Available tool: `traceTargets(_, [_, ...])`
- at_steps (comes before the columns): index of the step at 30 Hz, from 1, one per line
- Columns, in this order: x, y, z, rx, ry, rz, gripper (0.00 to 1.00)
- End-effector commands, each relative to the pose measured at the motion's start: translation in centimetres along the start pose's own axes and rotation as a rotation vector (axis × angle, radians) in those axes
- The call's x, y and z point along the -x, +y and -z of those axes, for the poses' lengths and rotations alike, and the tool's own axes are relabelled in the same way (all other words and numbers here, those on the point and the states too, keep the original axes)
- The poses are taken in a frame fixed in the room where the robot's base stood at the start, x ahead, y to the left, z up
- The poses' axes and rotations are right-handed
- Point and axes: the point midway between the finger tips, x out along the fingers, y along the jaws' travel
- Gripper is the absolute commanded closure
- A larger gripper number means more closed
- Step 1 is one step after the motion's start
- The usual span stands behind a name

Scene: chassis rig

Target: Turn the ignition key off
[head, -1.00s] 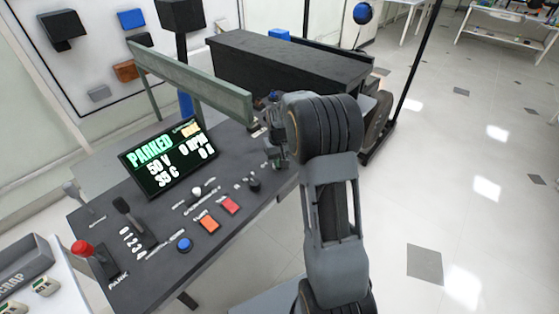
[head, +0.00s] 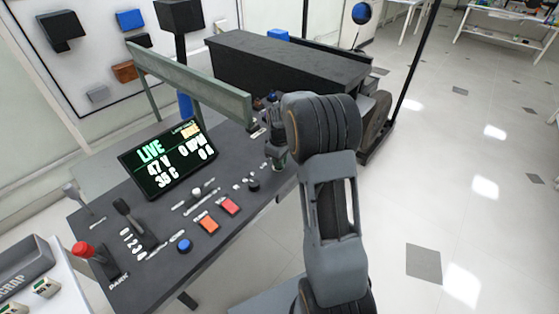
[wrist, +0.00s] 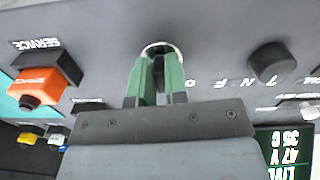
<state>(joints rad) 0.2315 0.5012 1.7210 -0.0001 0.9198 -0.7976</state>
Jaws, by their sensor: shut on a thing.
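My gripper (wrist: 158,78) is down at the console panel, its two green fingers shut at a round silver-rimmed ignition switch (wrist: 160,47). The ignition key is between the fingertips and is hidden by them, so its angle cannot be read. In the head view my gripper (head: 278,160) is at the console's far right part, partly covered by my arm. The display (head: 168,158) on the console reads LIVE, with 47 V and 0 RPM.
In the wrist view an orange SERVICE switch (wrist: 40,88) is left of my gripper and a black knob (wrist: 275,62) is right. A green-grey bar (head: 190,83) stands behind the console. Red and orange buttons and levers are nearer.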

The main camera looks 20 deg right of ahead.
Motion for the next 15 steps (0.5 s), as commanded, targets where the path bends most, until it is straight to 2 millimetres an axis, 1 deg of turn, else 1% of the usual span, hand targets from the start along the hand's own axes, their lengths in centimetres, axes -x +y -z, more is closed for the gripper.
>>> traceTargets(6, [0.03, 0.11, 0.03, 0.172, 0.000, 0.000, 1.00])
traceTargets(15, [0.04, 0.23, 0.08, 0.330, 0.001, 0.000, 1.00])
